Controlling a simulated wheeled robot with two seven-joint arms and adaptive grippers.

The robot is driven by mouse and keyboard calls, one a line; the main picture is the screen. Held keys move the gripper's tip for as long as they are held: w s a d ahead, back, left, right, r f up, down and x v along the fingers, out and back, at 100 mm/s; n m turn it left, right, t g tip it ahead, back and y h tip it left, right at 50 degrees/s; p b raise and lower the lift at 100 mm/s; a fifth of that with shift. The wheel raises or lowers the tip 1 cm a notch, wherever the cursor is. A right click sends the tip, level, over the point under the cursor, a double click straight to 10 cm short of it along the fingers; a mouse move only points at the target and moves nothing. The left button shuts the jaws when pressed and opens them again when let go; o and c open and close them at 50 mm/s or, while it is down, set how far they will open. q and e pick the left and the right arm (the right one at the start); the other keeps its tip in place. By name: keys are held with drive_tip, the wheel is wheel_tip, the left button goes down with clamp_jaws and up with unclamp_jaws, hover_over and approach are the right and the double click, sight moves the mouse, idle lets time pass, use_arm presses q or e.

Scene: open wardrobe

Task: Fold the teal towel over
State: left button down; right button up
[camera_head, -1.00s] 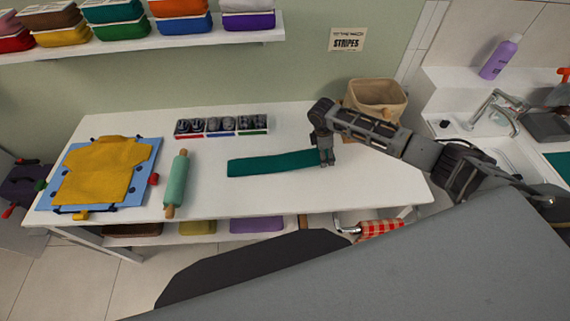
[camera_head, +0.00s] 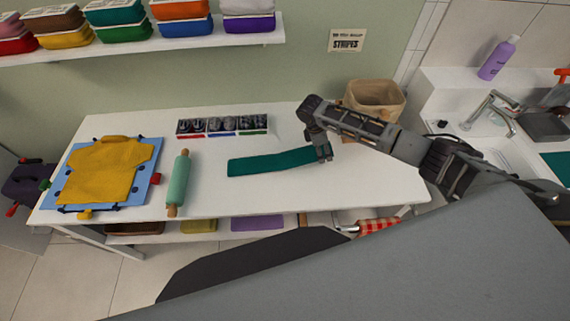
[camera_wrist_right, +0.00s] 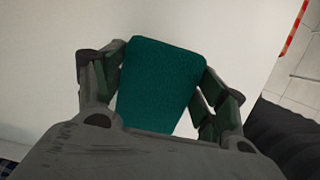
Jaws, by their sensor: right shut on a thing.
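The teal towel (camera_head: 268,164) lies as a long narrow strip on the white table, in the middle of the head view. My right gripper (camera_head: 325,160) is at the towel's right end, pointing down, and is shut on it. In the right wrist view the towel (camera_wrist_right: 160,85) runs between the two fingers (camera_wrist_right: 160,100) and fills the gap. The towel's far end is free and appears flat on the table. My left gripper is in neither view.
Left of the towel lies a green rolling pin (camera_head: 178,183), then a blue board (camera_head: 140,190) with a yellow shirt (camera_head: 105,170). A compartment tray (camera_head: 222,126) stands behind the towel. A tan basket (camera_head: 375,98) stands at the back right. Table in front of the towel is clear.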

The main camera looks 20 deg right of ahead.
drive_tip(key=shift+w+a+r+h, duration=0.1)
drive_tip(key=shift+a+r+h, duration=0.1)
drive_tip(key=shift+a+r, duration=0.25)
drive_tip(key=shift+w+a+r+h, duration=0.1)
drive_tip(key=shift+a+r+h, duration=0.15)
drive_tip(key=shift+r, duration=0.3)
drive_tip(key=shift+w+a+r+h, duration=0.2)
drive_tip(key=shift+a+r+h, duration=0.25)
drive_tip(key=shift+a+r, duration=0.35)
drive_tip(key=shift+a, duration=0.15)
drive_tip(key=shift+w+a+r+g+h, duration=0.1)
drive_tip(key=shift+a+r+g+h, duration=0.15)
drive_tip(key=shift+a, duration=0.2)
drive_tip(key=shift+w+a+r+g+h, duration=0.15)
drive_tip(key=shift+a+r, duration=0.15)
drive_tip(key=shift+a, duration=0.15)
